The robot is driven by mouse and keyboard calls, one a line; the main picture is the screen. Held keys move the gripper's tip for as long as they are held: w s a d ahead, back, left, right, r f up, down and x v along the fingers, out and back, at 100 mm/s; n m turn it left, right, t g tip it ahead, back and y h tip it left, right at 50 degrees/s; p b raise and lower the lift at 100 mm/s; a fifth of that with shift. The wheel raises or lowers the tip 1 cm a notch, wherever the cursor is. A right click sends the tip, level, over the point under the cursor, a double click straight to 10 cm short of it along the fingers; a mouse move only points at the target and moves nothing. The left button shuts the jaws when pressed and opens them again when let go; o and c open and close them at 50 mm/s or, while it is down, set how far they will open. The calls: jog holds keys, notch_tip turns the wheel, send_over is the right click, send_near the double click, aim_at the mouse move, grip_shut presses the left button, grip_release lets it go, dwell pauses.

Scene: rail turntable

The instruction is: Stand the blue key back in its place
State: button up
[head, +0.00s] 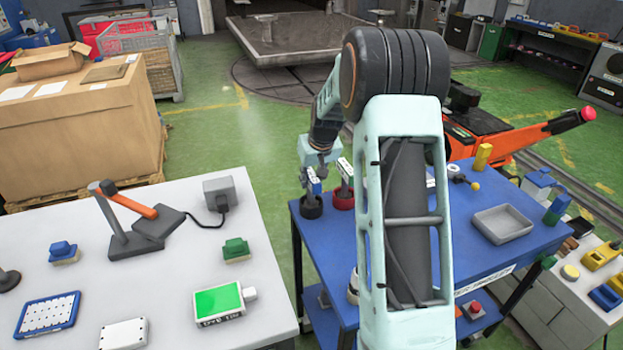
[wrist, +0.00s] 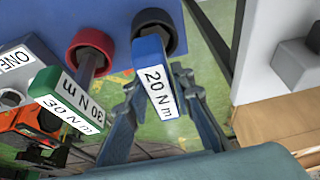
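The blue key (wrist: 155,75), with a white face marked 20 Nm, is between the two fingers of my gripper (wrist: 157,84) in the wrist view. The fingers flank its handle; I cannot tell whether they touch it. Behind the handle is a black ring holder (wrist: 176,38); the handle hides whether its shaft is seated. In the head view the blue key (head: 313,182) is upright at the black ring (head: 311,207), near the blue table's far left corner, with my gripper (head: 318,165) just above it.
A green 30 Nm key (wrist: 60,98) stands close by in a red ring (wrist: 92,42). A grey tray (head: 503,224) and a yellow block (head: 482,157) are farther right on the blue table (head: 325,245). A white table (head: 262,295) stands left, across a narrow gap.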

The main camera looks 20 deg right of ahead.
jog(key=o, duration=0.4)
jog(key=v, duration=1.2)
jog(key=shift+r, duration=0.1)
